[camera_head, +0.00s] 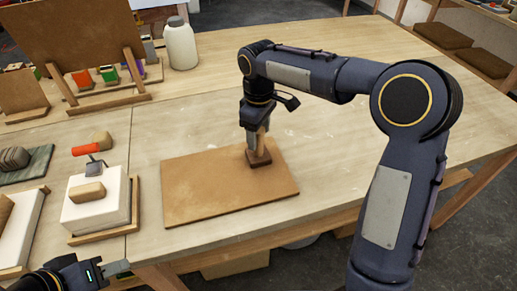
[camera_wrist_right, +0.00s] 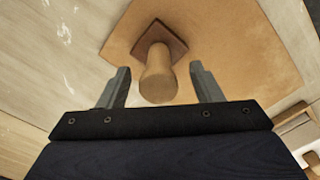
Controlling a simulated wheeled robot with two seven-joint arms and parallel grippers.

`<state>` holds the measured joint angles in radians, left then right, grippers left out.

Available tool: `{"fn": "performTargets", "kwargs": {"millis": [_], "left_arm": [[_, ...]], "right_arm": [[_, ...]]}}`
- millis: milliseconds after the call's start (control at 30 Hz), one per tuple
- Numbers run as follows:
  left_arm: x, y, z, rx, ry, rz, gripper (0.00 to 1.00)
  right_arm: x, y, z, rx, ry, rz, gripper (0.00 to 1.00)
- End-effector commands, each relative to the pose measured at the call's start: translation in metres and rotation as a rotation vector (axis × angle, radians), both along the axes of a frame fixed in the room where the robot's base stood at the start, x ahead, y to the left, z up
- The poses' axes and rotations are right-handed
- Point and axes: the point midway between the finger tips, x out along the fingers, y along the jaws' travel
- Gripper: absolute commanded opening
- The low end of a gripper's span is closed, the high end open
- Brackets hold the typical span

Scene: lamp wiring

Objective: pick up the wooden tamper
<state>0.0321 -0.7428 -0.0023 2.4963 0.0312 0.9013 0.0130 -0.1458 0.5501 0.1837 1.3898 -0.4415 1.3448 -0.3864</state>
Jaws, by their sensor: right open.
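The wooden tamper (camera_head: 258,155) stands upright on a brown board (camera_head: 205,190) on the table. It has a dark square base and a lighter round handle. My right gripper (camera_head: 259,130) points down over the handle. In the right wrist view the tamper handle (camera_wrist_right: 158,80) lies between the two fingers of the right gripper (camera_wrist_right: 162,85), with gaps at both sides; the gripper is open. My left gripper (camera_head: 118,268) is at the bottom left, away from the tamper, only partly in the frame, and its jaw opening is not clear.
A white block (camera_head: 98,205) with a wooden piece and a red-handled tool sits left of the board. A white jar (camera_head: 181,45) and a leaning brown panel (camera_head: 70,35) stand at the back. The table right of the board is clear.

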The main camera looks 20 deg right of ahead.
Motion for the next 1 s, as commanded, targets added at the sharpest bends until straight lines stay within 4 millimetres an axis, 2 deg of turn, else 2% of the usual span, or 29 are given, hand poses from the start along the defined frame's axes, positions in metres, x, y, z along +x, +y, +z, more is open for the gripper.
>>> {"fn": "performTargets", "kwargs": {"millis": [100, 200, 500, 900, 1000], "left_arm": [[0.000, 0.000, 0.003, 0.000, 0.000, 0.000, 0.36], [0.000, 0.000, 0.003, 0.000, 0.000, 0.000, 0.36], [0.000, 0.000, 0.002, 0.000, 0.000, 0.000, 0.36], [0.000, 0.000, 0.002, 0.000, 0.000, 0.000, 0.36], [0.000, 0.000, 0.002, 0.000, 0.000, 0.000, 0.36]], "right_arm": [[0.003, 0.001, -0.019, 0.000, 0.006, 0.000, 0.59], [0.003, 0.000, -0.030, 0.001, 0.004, -0.002, 0.59], [0.003, 0.001, -0.034, 0.001, 0.001, -0.002, 0.58], [0.003, 0.001, -0.034, 0.001, 0.000, -0.001, 0.06], [0.003, 0.001, -0.033, 0.001, -0.001, -0.001, 0.05]]}}
